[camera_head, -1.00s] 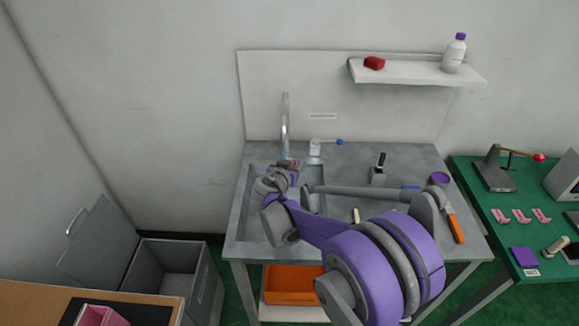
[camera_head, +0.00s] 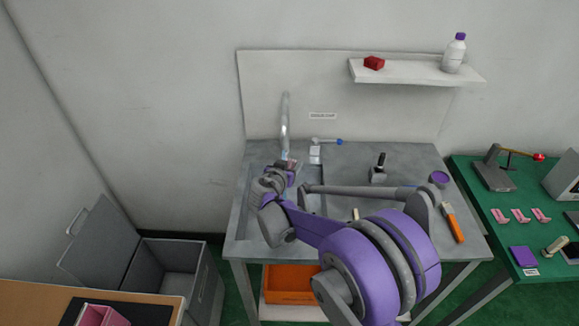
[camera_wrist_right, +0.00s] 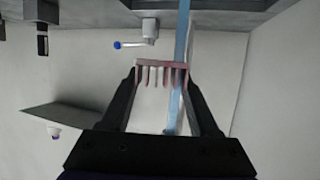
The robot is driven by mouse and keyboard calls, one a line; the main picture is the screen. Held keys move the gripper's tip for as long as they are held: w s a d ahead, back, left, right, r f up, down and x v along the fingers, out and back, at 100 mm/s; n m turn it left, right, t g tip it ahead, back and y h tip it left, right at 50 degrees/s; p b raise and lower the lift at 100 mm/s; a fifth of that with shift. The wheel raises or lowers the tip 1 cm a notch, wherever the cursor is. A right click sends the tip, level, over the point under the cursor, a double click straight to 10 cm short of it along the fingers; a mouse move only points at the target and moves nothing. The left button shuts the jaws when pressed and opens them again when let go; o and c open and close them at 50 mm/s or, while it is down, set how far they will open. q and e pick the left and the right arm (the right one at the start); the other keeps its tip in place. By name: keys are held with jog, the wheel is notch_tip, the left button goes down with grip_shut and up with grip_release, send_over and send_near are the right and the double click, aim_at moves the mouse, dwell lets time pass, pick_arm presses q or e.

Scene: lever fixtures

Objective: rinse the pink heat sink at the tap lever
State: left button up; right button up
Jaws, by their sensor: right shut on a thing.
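My right gripper (camera_head: 287,166) is over the sink below the tap (camera_head: 285,112). In the right wrist view, its two dark fingers (camera_wrist_right: 162,84) are shut on the pink heat sink (camera_wrist_right: 162,64), whose fins show between them. A blue water stream (camera_wrist_right: 183,35) runs at the right part of the heat sink in that view. The tap lever (camera_head: 328,141), with a blue knob, stands on the counter right of the tap. It also shows in the right wrist view (camera_wrist_right: 136,44), apart from the gripper. My left gripper is not in view.
The sink basin (camera_head: 250,222) is set in the left of the metal counter. A black-handled fixture (camera_head: 379,168), purple cup (camera_head: 439,179) and orange-handled tool (camera_head: 453,223) are at right. A shelf (camera_head: 415,73) hangs above; an open grey bin (camera_head: 175,268) stands left.

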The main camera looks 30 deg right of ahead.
jog(key=shift+d, duration=0.1)
jog(key=shift+s+d, duration=0.1)
jog(key=shift+d, duration=0.4)
jog(key=shift+a, duration=0.1)
jog(key=shift+a, duration=0.55)
jog(key=shift+d, duration=0.15)
jog(key=shift+d, duration=0.5)
jog(key=shift+a, duration=0.2)
jog(key=shift+a, duration=0.45)
